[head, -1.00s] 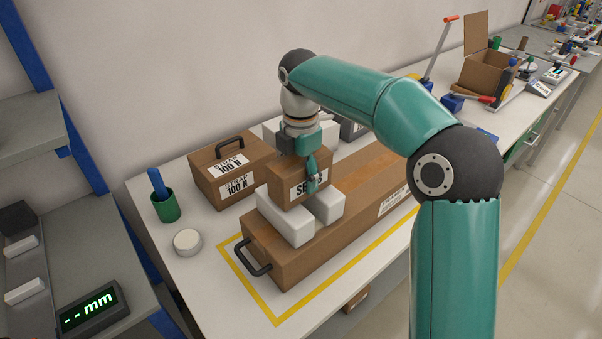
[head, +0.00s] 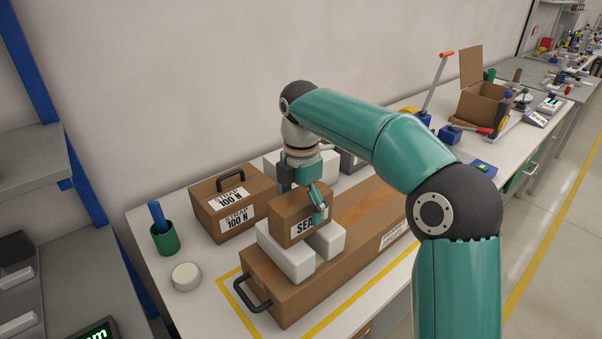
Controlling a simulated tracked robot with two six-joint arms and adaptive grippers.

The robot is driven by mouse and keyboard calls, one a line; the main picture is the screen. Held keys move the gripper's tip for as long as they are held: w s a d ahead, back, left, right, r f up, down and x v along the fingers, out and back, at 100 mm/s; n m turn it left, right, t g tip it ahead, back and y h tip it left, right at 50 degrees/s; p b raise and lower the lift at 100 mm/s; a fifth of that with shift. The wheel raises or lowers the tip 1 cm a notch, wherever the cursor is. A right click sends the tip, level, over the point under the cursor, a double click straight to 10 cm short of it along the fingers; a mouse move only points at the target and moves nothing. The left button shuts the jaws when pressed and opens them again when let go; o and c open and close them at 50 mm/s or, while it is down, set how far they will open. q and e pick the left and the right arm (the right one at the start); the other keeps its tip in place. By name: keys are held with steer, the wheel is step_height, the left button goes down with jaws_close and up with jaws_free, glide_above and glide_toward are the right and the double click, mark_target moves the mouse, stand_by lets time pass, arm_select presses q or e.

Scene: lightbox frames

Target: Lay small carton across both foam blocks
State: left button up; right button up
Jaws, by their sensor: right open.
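The small carton (head: 289,212), brown with a white label, rests on top of two white foam blocks, a left one (head: 284,254) and a right one (head: 328,240). It spans both blocks and looks level. My right gripper (head: 304,203) is open over the carton from above, one finger in front of the labelled face. The other finger is mostly hidden behind the carton, so contact there cannot be told. My left gripper is out of view.
The blocks sit on a long brown box (head: 268,282) with a black handle, inside yellow tape on the white bench. A handled "100 N" box (head: 222,200), a green cup (head: 165,238) and a white disc (head: 186,276) stand left. An open carton (head: 482,105) and tools stand back right.

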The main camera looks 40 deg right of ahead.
step_height(320, 180, up, 11)
steer(key=p, duration=0.2)
steer(key=shift+p, duration=0.3)
